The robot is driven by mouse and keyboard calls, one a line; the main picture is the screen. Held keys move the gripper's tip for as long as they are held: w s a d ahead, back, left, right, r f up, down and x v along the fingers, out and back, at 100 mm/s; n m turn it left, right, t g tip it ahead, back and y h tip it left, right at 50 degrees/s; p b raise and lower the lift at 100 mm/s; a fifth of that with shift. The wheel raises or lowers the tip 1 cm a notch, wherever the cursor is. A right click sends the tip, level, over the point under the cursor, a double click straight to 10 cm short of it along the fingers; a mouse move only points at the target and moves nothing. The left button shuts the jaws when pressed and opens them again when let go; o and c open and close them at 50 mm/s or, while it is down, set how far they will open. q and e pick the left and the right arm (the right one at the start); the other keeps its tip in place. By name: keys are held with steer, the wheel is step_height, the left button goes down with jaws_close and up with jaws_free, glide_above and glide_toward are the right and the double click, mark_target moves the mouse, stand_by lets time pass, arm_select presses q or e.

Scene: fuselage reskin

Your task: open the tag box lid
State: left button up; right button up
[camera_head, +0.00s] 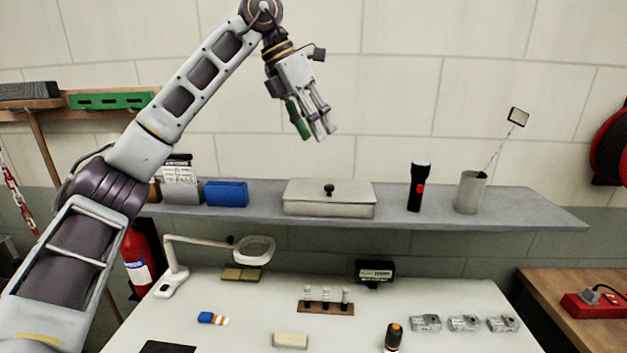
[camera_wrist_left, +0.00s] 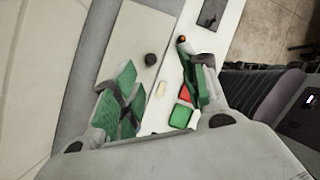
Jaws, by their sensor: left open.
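The tag box (camera_head: 328,207) is a pale grey-green box on the grey shelf, its lid shut, with a dark round knob (camera_head: 329,190) on top. My left gripper (camera_head: 318,132) hangs above the box, apart from it, with its fingers pointing down and slightly right. In the left wrist view the box lid (camera_wrist_left: 128,50) and its dark knob (camera_wrist_left: 150,59) lie beyond the fingers. My left gripper (camera_wrist_left: 160,95) is open and empty there, with green pads on its fingers. My right gripper does not show.
On the shelf (camera_head: 270,218), a blue bin (camera_head: 227,194) stands left of the box; a black flashlight (camera_head: 418,186) and a grey cup (camera_head: 470,192) with a mirror stand right. A magnifier lamp (camera_head: 255,250) stands on the white table (camera_head: 450,290) below. Shelf space directly beside the box is clear.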

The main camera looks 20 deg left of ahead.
mark_target(329, 186)
arm_select(q)
steer(key=shift+s+a+f+m+y, duration=0.1)
steer(key=shift+a+f+m+y, duration=0.1)
steer(key=shift+a+m, duration=0.45)
steer(key=shift+s+a+f+m+y, duration=0.15)
steer(key=shift+a+m, duration=0.25)
steer(key=shift+m, duration=0.45)
steer(key=shift+w, duration=0.1)
steer(key=shift+p+x, duration=0.3)
steer(key=shift+x, duration=6.6)
steer(key=shift+w, duration=0.1)
jaws_close()
